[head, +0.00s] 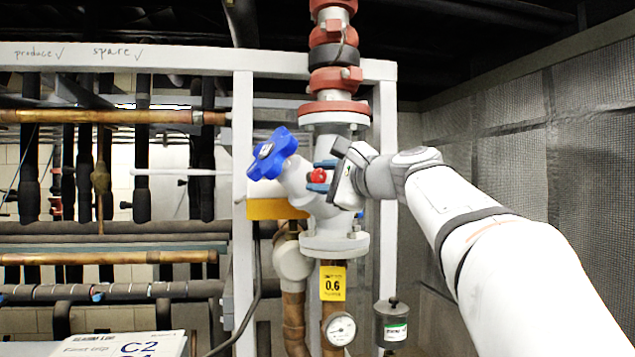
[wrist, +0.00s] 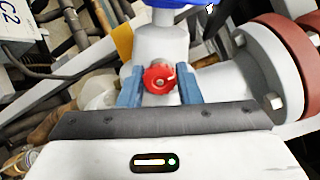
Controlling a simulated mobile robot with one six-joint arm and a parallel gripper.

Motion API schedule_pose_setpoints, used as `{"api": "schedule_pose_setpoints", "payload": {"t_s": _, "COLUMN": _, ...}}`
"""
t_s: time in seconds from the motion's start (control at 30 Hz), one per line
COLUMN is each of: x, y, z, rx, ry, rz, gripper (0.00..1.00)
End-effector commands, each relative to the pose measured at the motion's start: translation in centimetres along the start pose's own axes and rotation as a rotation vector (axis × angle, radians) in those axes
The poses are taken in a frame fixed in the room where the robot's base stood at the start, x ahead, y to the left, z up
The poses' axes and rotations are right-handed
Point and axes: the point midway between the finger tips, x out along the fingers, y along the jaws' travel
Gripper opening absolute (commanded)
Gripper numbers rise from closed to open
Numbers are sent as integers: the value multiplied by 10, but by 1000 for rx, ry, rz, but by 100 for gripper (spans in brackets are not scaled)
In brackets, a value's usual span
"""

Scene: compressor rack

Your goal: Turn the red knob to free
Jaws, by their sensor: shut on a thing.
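The red knob (head: 318,175) sits on the white valve body (head: 325,205) in the middle of the head view. The knob's back is hidden.
A blue handwheel (head: 272,154) stands close at the upper left of the knob. Red-brown flanges (head: 335,108) lie above, and a yellow block (head: 275,209) below left. A gauge (head: 339,328) and a dark canister (head: 391,323) hang lower down. White frame posts (head: 243,220) flank the valve.

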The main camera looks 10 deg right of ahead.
Motion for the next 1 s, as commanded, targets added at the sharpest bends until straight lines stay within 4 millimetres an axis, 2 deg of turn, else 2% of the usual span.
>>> {"api": "schedule_pose_setpoints", "payload": {"t_s": 0.27, "x": 0, "y": 0, "z": 0, "rx": -32, "ry": -1, "rz": 1, "gripper": 8}}
{"api": "schedule_pose_setpoints", "payload": {"t_s": 0.3, "x": 0, "y": 1, "z": 0, "rx": -32, "ry": -1, "rz": 1, "gripper": 32}}
{"api": "schedule_pose_setpoints", "payload": {"t_s": 0.57, "x": 0, "y": 0, "z": 1, "rx": -32, "ry": -1, "rz": 1, "gripper": 53}}
{"api": "schedule_pose_setpoints", "payload": {"t_s": 0.83, "x": -2, "y": 1, "z": 0, "rx": -32, "ry": -1, "rz": 0, "gripper": 53}}
{"api": "schedule_pose_setpoints", "payload": {"t_s": 1.0, "x": -24, "y": 2, "z": 0, "rx": -33, "ry": 1, "rz": -3, "gripper": 53}}
